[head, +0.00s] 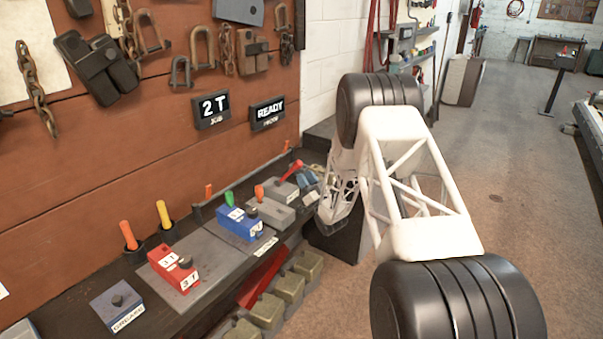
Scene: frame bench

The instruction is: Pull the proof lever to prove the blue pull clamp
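A red-handled lever (290,171) rises at a slant from the far right end of the bench, beside a grey box (284,191). A small blue-grey piece (309,177) sits just right of it, partly hidden; I cannot tell if it is the clamp.
Orange (129,235) and yellow (164,214) handles stand in holders behind. Weights (289,289) sit below the bench front.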

